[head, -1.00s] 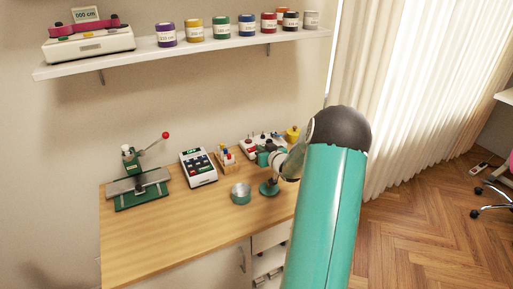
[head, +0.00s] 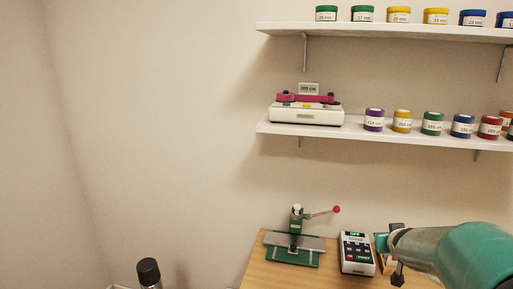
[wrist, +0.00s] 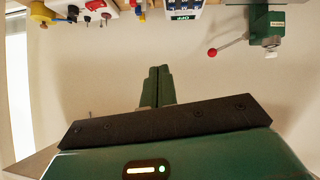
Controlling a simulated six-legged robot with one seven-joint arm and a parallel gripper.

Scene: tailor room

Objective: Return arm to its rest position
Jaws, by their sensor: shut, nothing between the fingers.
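My arm (head: 470,255) reaches in from the lower right in the head view, in front of the wooden table's right part. Its far end shows dark parts, and the fingers cannot be made out there. In the wrist view my gripper (wrist: 157,88) points at the plain wall, its two green fingers together with nothing between them. The wrist picture appears upside down, with the table's things along its top edge. My arm hides part of the table's right side in the head view.
Above, a lower shelf (head: 355,129) holds a white machine (head: 306,115) and several labelled jars. A black-capped object (head: 148,272) stands lower left. The left wall area is clear.

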